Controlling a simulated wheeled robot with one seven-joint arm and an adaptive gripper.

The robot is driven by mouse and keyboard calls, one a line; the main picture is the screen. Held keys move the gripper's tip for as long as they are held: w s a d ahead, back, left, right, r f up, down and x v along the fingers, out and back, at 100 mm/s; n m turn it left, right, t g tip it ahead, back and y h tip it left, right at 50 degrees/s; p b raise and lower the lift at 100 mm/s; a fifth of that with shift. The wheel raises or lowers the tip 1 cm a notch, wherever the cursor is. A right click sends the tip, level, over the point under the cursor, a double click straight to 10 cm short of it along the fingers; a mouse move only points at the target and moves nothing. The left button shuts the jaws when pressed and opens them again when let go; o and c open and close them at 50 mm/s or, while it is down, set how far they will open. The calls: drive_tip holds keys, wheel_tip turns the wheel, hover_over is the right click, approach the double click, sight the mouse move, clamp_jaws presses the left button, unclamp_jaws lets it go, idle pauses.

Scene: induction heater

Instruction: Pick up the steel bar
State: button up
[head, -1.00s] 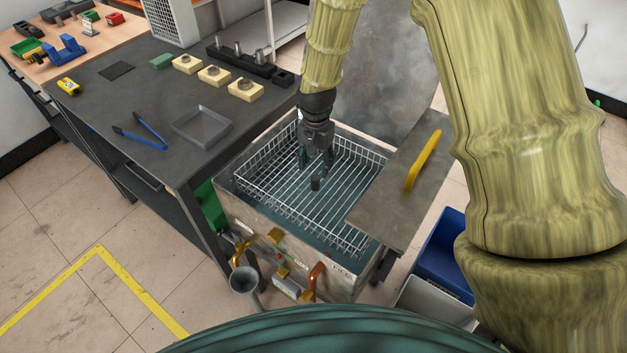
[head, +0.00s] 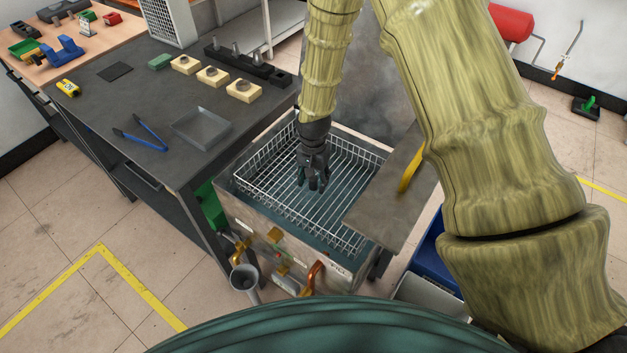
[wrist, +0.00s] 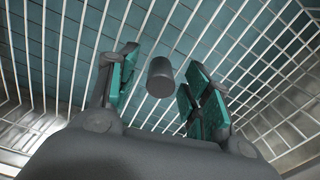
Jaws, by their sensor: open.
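The steel bar (wrist: 160,77) is a short dark grey cylinder, seen end-on in the wrist view over the wire basket (wrist: 60,50). It lies between the two green-padded fingers of my gripper (wrist: 163,90), with gaps visible on both sides. My gripper (head: 313,183) is open and points down into the basket (head: 345,205) in the head view. There the fingers largely hide the bar. I cannot tell exactly how far the fingertips reach down along it.
The basket sits in a metal tank (head: 235,205). A lid with a yellow handle (head: 411,170) stands at its right. The dark bench (head: 85,95) at left holds blue tongs (head: 140,138), a shallow grey tray (head: 203,128) and several cream blocks (head: 214,75).

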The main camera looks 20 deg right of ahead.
drive_tip(key=shift+f, duration=0.25)
clamp_jaws()
drive_tip(key=shift+r, duration=0.15)
